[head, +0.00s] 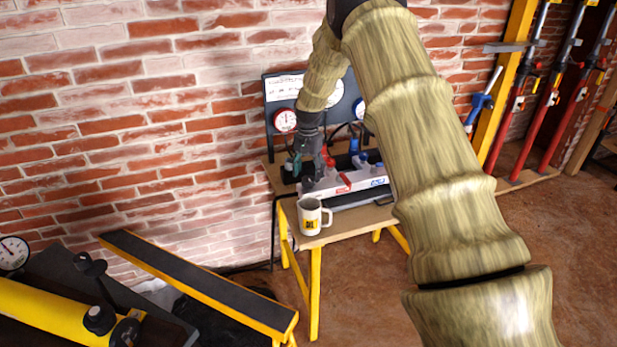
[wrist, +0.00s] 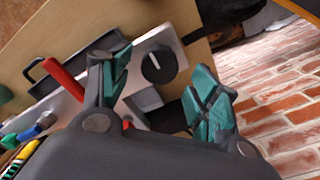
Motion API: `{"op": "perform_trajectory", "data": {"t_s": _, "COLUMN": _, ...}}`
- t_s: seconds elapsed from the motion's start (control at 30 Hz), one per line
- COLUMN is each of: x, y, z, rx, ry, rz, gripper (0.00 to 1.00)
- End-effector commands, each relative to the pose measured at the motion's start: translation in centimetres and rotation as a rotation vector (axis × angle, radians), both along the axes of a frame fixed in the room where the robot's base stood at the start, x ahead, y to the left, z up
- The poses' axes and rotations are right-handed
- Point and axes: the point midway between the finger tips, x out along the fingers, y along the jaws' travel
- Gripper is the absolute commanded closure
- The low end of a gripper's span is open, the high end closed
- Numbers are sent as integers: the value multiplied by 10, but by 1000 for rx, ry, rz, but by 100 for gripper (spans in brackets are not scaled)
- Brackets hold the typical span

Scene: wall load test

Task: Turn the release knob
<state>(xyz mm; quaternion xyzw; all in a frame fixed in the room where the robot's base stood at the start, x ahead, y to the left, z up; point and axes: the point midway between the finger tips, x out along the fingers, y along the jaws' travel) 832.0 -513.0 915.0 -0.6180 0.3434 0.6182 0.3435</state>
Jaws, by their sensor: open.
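The release knob, a round black knob with a light mark line (wrist: 159,66), sits on a pale plate (wrist: 165,40) in the wrist view. My gripper (wrist: 163,72) is open, with one teal-padded finger on each side of the knob in the picture. Nothing is between the fingers but the view of the knob and plate. I cannot tell how far the fingertips are from the knob. In the head view my gripper (head: 303,162) is over the left part of the small bench, and I cannot make out the knob there.
A red lever (wrist: 64,80) stands left of the gripper in the wrist view. A white mug (head: 312,216) is at the front of the wooden bench (head: 345,226). A gauge panel (head: 285,120) stands behind, against the brick wall. A yellow cylinder (head: 50,305) lies at lower left.

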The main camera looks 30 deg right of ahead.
Motion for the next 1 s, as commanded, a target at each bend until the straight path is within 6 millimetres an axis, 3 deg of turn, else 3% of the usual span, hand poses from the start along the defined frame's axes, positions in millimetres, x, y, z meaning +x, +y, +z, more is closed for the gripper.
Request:
{"op": "perform_trajectory", "data": {"t_s": 0.23, "x": -1, "y": -1, "z": -26, "rx": 0, "ry": 1, "rz": -1, "gripper": 38}}
{"op": "perform_trajectory", "data": {"t_s": 0.63, "x": -1, "y": -1, "z": -32, "rx": 0, "ry": 0, "rz": -1, "gripper": 38}}
{"op": "perform_trajectory", "data": {"t_s": 0.9, "x": -1, "y": -1, "z": -31, "rx": 0, "ry": 0, "rz": -1, "gripper": 84}}
{"op": "perform_trajectory", "data": {"t_s": 1.0, "x": -1, "y": -1, "z": -31, "rx": 0, "ry": 0, "rz": -1, "gripper": 84}}
